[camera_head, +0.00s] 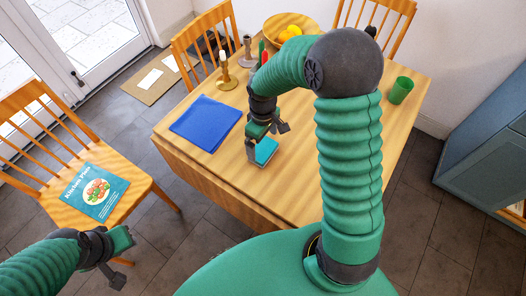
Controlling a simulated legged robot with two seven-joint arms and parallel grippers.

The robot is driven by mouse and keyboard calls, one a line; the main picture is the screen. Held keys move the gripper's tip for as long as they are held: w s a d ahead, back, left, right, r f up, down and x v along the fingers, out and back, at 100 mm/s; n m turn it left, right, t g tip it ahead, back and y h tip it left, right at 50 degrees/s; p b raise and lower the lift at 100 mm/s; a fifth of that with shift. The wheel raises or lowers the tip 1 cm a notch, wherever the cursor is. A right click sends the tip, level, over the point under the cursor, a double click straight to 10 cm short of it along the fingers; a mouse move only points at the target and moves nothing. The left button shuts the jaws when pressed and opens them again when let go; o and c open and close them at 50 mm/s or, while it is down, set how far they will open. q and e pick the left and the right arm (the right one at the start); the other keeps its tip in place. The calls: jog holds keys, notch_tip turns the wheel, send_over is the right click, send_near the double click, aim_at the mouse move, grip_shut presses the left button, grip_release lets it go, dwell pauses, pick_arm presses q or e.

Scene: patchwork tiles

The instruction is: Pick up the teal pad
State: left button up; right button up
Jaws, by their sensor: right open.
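The teal pad (265,151) lies on the wooden table (310,185) near its front left edge. My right gripper (266,139) is open just above the pad, its fingers pointing down and spread around the pad's far part. One finger hides a little of the pad's left side, and I cannot tell whether it touches. My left gripper (118,262) is at the lower left, away from the table, near the chair with the book. Its fingers appear spread apart, with nothing seen between them.
A blue folded cloth (206,123) lies left of the pad. Candlesticks (226,78), a fruit bowl (284,27) and a green cup (400,90) stand farther back. A cookbook (94,192) lies on the left chair. The table right of the pad is bare.

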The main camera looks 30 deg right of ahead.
aim_at(263, 148)
notch_tip(263, 148, down, 5)
jog(key=shift+d+f+b, duration=0.1)
jog(key=shift+b, duration=0.25)
jog(key=c, duration=1.3)
jog(key=shift+o, duration=0.2)
jog(key=shift+r, duration=0.65)
notch_tip(263, 148, up, 2)
jog(key=shift+r+p, duration=0.15)
jog(key=shift+p, duration=0.2)
jog(key=s+a+r, duration=0.1)
jog(key=s+a, duration=1)
jog(key=shift+s+a+r, duration=0.15)
jog(key=shift+a+r, duration=0.1)
jog(key=shift+r, duration=0.05)
